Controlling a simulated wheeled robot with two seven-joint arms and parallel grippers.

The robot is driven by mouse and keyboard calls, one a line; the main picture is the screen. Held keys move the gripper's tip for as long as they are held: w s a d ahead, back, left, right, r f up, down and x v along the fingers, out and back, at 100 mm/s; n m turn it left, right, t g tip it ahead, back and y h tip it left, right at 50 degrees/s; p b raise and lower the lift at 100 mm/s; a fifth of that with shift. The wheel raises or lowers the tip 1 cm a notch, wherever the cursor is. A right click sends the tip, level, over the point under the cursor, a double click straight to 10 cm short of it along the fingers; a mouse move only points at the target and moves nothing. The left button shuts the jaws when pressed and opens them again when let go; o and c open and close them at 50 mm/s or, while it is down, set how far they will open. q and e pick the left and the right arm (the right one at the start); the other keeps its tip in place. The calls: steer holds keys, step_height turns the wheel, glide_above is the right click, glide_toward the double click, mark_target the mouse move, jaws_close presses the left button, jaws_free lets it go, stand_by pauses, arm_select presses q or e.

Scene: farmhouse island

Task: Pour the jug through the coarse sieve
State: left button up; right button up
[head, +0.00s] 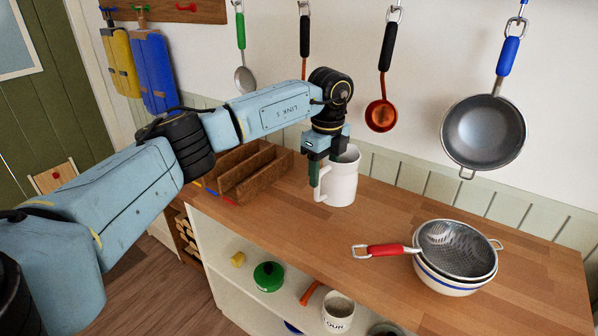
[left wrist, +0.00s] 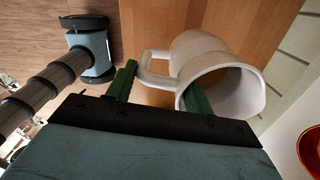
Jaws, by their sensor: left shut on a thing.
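The white jug (head: 343,180) stands upright on the wooden counter, its handle toward the left. My left gripper (head: 321,170) points down at the jug's handle side and is shut on it. In the left wrist view, its green fingers (left wrist: 160,88) lie either side of the handle, one beside the jug's wall (left wrist: 195,55). The jug's contents are hidden. A red-handled sieve (head: 455,245) with visible holes rests over a white bowl (head: 450,285) with a blue band, at the right. My right gripper is in neither view.
A blue-handled sieve (head: 484,133) with a finer-looking surface hangs on the wall, beside a copper ladle (head: 381,115) and other utensils. A wooden divided box (head: 250,170) stands left of the jug. The counter (head: 385,215) between jug and bowl is clear except for the red handle.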

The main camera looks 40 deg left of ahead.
arm_select(q)
steer(key=w+d+r+m, duration=0.2)
steer(key=d, duration=0.4)
steer(key=w+d+r+m, duration=0.2)
steer(key=d, duration=0.5)
steer(key=w+d+r+m, duration=0.2)
steer(key=d+m, duration=0.1)
steer(key=d, duration=0.4)
steer(key=shift+w+d+r+t+y, duration=0.2)
steer(key=shift+w+r+t+y, duration=0.1)
steer(key=shift+r+t, duration=0.1)
step_height(320, 180, down, 10)
steer(key=s+d+t+y+b, duration=0.1)
steer(key=t+y+b, duration=0.3)
steer(key=t+y, duration=0.4)
steer(key=shift+s+d+f+y, duration=0.2)
steer(key=shift+y, duration=0.3)
stand_by(0.3)
